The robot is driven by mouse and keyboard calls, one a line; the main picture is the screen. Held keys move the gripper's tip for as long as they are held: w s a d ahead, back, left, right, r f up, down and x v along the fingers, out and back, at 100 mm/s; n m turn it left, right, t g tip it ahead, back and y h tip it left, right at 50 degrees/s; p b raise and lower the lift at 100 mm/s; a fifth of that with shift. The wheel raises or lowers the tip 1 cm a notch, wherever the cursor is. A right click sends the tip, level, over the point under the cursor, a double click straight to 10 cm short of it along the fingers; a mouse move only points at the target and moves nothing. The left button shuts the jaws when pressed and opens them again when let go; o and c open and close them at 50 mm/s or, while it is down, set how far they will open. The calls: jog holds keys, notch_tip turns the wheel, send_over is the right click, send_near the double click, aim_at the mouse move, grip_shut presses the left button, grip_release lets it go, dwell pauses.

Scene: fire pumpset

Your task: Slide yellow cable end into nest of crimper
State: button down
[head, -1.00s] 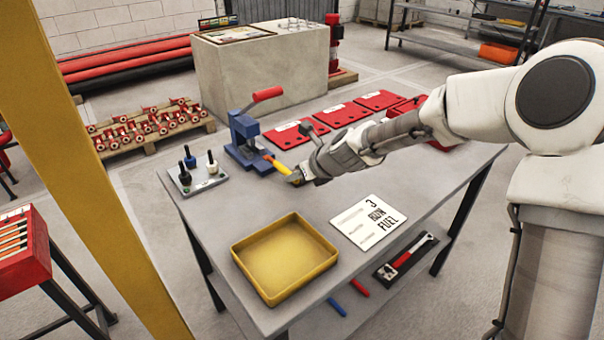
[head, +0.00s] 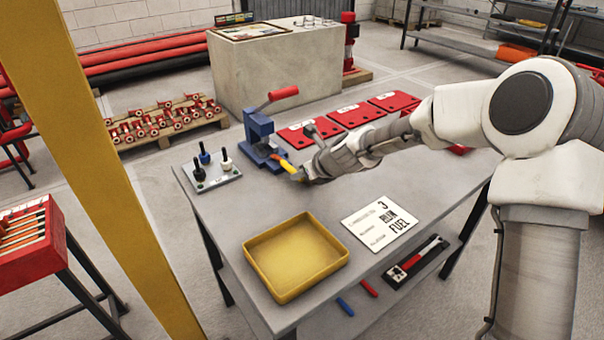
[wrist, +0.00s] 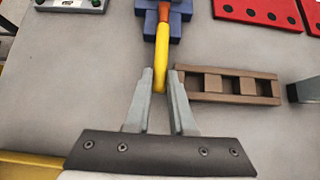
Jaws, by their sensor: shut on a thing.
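My gripper (wrist: 161,76) is shut on the yellow cable (wrist: 162,47), with one finger on each side of it. In the head view the cable (head: 288,167) slants from my gripper (head: 301,176) up and left to the crimper. The cable's orange-brown end (wrist: 164,12) points at the blue crimper (wrist: 179,8) and overlaps its base at the top of the wrist view. The crimper (head: 258,127) stands at the table's back left, with its red handle (head: 284,93) raised. The nest is not clearly visible, so I cannot tell whether the end is inside.
A brown slotted block (wrist: 227,85) lies right of my fingers. Red plates (head: 353,114) lie behind my arm. A grey plate with several small upright tools (head: 212,172) stands left of the crimper. A yellow tray (head: 296,256) and a white card (head: 380,222) lie in front.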

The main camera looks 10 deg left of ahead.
aim_at(287, 164)
jog(key=shift+a, duration=0.1)
dwell(0.6)
jog(key=shift+w+a+p, duration=1.95)
jog(key=shift+a+p, duration=0.2)
jog(key=shift+p, duration=0.4)
jog(key=c, duration=0.7)
grip_release()
jog(key=p+v, duration=0.1)
jog(key=v, duration=1.6)
jog(key=shift+d+r, duration=0.1)
jog(key=shift+d, duration=0.1)
